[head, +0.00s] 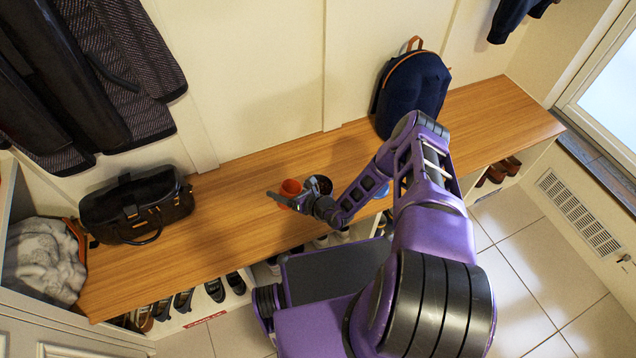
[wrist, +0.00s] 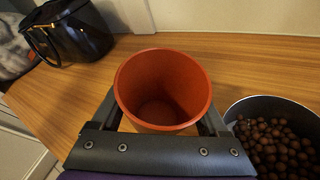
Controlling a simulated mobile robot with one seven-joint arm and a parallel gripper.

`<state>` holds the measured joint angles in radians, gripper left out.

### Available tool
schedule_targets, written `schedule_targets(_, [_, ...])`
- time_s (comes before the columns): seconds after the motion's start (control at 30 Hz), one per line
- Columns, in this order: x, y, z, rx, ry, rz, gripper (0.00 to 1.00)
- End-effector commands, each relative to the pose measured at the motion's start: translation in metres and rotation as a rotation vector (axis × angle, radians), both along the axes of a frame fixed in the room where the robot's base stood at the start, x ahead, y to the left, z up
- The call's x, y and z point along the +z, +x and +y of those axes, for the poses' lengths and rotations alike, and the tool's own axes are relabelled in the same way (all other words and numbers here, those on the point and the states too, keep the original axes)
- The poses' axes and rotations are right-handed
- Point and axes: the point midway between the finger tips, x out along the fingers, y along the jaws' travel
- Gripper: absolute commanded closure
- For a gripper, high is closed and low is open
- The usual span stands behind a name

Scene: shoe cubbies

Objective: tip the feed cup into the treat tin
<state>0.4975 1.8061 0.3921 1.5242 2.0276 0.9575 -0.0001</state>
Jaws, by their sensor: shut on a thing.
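The feed cup (head: 290,187) is an orange-red cup over the wooden bench. In the wrist view the feed cup (wrist: 140,88) sits between the two fingers of my gripper (wrist: 163,118), which is shut on it. I see into its open mouth; the inside looks empty, with a shadowed bottom. The treat tin (wrist: 236,112) is a dark round container just right of the cup, holding many brown balls (wrist: 280,148). In the head view the tin (head: 326,181) is partly hidden behind my gripper (head: 285,198). I cannot tell whether the cup touches the bench.
The wooden bench (head: 235,215) has free room left of the cup. A black handbag (head: 135,208) stands at its left and a navy backpack (head: 413,90) at its back right. A small blue item (head: 382,190) shows partly behind my arm. Shoes (head: 183,301) sit below.

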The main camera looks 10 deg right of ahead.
Motion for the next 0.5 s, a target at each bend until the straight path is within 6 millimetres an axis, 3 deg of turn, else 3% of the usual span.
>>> schedule_targets(0.27, [-0.036, -0.004, 0.013, 0.001, -0.17, -0.053, 0.84])
schedule_targets(0.5, [-0.036, -0.006, 0.02, 0.002, -0.292, -0.093, 0.84])
